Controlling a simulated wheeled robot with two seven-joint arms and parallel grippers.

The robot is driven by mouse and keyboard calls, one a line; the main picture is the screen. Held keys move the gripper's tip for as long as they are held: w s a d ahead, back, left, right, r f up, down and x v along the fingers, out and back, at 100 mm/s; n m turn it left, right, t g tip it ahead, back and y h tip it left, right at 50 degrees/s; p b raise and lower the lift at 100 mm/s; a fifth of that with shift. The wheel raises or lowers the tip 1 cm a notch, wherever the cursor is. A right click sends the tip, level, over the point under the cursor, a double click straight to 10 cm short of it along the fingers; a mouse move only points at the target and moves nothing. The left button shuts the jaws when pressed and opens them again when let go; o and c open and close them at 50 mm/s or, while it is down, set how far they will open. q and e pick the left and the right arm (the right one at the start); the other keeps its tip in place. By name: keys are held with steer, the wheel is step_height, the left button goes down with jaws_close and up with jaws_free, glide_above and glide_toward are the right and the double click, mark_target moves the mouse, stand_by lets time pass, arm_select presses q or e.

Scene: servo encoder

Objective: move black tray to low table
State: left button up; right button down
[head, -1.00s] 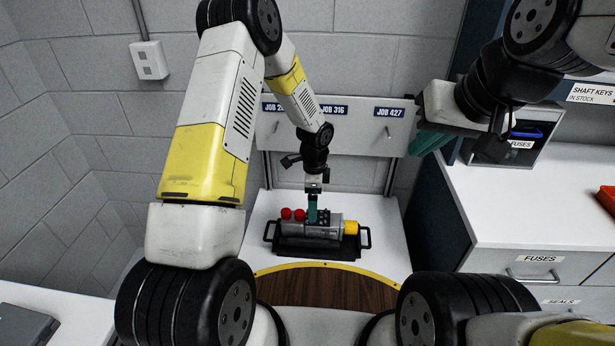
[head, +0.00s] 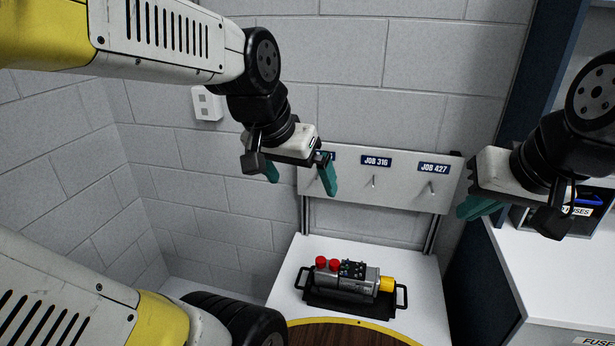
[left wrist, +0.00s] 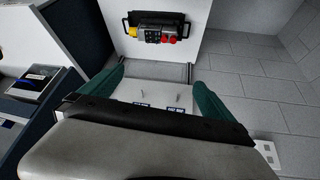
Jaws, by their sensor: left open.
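The black tray (head: 322,302) with two side handles lies on a white table (head: 425,265) in the head view. A grey cylindrical servo unit (head: 340,281) with red caps and a yellow end rests on it. The tray also shows upside down at the top of the left wrist view (left wrist: 128,28). My left gripper (head: 300,182) is open and empty, raised high above and left of the tray, in front of the job board. My right gripper (head: 478,205) is at the right, above the counter side; its finger gap is not clear.
A wall board (head: 390,190) with job labels and hooks stands behind the white table. A round wooden surface with a yellow rim (head: 350,335) is in front. A white counter (head: 530,275) with a fuses bin (head: 575,211) is at the right.

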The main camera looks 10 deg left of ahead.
arm_select(q)
steer(key=shift+s+r+n+t, duration=0.2)
steer(key=shift+s+n, duration=0.25)
steer(key=shift+s, duration=0.5)
steer(key=shift+s+r+n+t, duration=0.1)
steer(key=shift+s+r+n, duration=0.3)
steer(key=shift+s, duration=0.55)
steer(key=shift+f, duration=0.1)
stand_by(0.8)
